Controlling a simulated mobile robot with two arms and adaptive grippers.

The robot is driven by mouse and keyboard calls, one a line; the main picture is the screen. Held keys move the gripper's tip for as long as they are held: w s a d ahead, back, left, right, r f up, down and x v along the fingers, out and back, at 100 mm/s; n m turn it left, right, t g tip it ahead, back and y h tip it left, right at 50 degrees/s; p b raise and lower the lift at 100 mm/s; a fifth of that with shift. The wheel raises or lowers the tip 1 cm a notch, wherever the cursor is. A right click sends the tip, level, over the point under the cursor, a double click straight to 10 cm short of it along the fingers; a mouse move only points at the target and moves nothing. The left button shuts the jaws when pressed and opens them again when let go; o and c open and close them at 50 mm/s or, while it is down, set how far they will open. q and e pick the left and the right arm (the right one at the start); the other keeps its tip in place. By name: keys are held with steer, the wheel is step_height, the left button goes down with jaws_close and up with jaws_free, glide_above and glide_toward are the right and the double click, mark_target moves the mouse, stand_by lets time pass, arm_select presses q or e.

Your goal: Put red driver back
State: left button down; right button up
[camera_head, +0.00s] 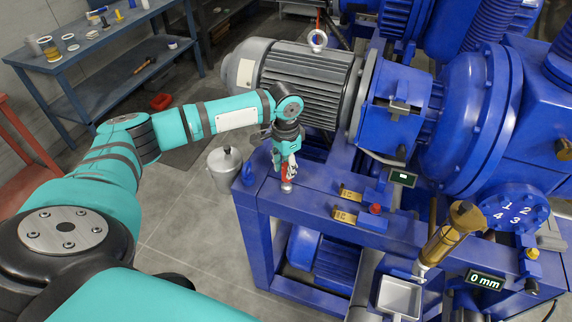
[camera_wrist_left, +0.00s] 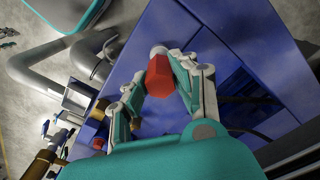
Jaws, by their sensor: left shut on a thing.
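The red driver (camera_wrist_left: 159,78) is between the fingers of my left gripper (camera_wrist_left: 158,70) in the left wrist view. Its red faceted handle faces the camera, and a pale grey rounded part shows just past it. In the head view my left gripper (camera_head: 287,165) points down over the left end of the blue frame's top beam. The red driver (camera_head: 284,176) shows only as a small red patch at the fingertips. The gripper is shut on it. Whether the driver touches the beam cannot be told. My right gripper is out of view.
The blue frame (camera_head: 325,210) carries a grey motor (camera_head: 308,82) close behind my left gripper. Brass-coloured plates (camera_head: 348,193) and a red button (camera_head: 375,208) sit to the right. A lidded metal can (camera_head: 226,168) stands left of the frame. A blue workbench (camera_head: 110,45) is at back left.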

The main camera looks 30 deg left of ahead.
arm_select(q)
steer(key=c, duration=1)
jaws_free()
steer(key=shift+c, duration=0.2)
steer(key=shift+r, duration=0.1)
steer(key=shift+r, duration=0.35)
step_height(320, 180, up, 11)
steer(key=b, duration=0.3)
steer(key=shift+r, duration=0.2)
